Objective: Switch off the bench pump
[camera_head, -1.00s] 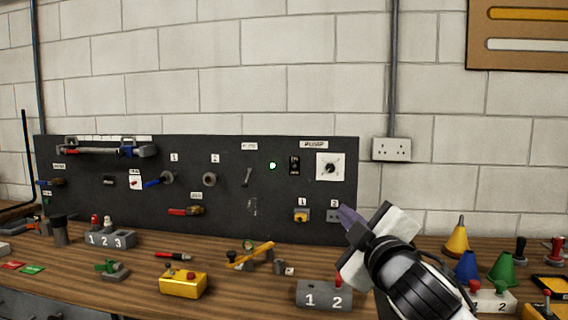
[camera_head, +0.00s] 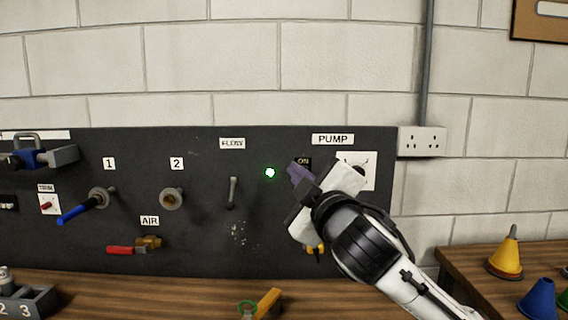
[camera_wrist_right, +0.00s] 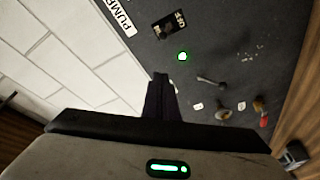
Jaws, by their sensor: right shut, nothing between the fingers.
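The pump switch (camera_head: 304,162) is a small black switch with an ON label, on the dark panel under the PUMP sign (camera_head: 333,139). My right gripper hides its lower part in the head view. In the right wrist view the whole switch plate (camera_wrist_right: 170,25) shows, with ON and OFF marks. A green lamp (camera_head: 269,172) glows to its left; it also shows in the wrist view (camera_wrist_right: 182,56). My right gripper (camera_head: 298,173) is shut and empty, its fingertips in front of the switch; I cannot tell whether they touch it. My left gripper is not in view.
A white dial plate (camera_head: 367,160) is partly behind my right gripper. A FLOW lever (camera_head: 232,192), valves 1 (camera_head: 98,199) and 2 (camera_head: 171,199) and a red-handled AIR valve (camera_head: 149,243) are to the left. Cones (camera_head: 506,256) stand on the bench at right.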

